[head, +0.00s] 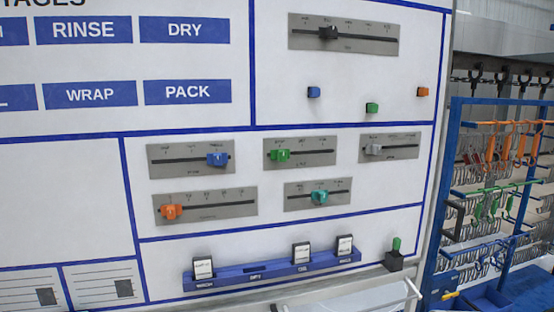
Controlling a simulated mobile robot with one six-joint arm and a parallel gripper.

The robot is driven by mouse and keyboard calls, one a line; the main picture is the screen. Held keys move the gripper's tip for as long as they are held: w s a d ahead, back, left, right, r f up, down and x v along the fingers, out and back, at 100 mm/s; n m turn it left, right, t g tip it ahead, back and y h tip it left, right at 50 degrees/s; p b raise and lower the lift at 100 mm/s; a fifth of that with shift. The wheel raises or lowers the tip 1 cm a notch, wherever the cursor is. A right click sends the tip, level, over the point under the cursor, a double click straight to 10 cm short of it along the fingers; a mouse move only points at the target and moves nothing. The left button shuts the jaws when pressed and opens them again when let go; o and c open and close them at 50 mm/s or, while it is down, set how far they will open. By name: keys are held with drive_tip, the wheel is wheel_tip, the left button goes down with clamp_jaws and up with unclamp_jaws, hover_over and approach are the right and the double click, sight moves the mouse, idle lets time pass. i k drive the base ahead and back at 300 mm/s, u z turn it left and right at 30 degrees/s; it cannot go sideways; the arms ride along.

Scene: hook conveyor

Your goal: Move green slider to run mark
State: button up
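The green slider (280,155) sits at the left part of its grey track plate (318,159) in the upper middle of the slider panel. The plate has small marks printed above its slot, too small to read for certain. A teal slider (320,197) sits near the middle of the plate just below, a separate thing from the green one. My gripper is not in view, so I cannot see where it is relative to the green slider.
Blue (217,160), orange (170,212) and grey (374,149) sliders sit on neighbouring plates. A black slider (328,33) is above. A blue card rail (230,278) and a green-topped lever (395,250) are below. A blue rack (450,190) with hooks stands at right.

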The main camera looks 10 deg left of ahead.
sight(282, 155)
drive_tip(key=u, duration=0.2)
drive_tip(key=i, duration=1)
drive_tip(key=u, duration=0.05)
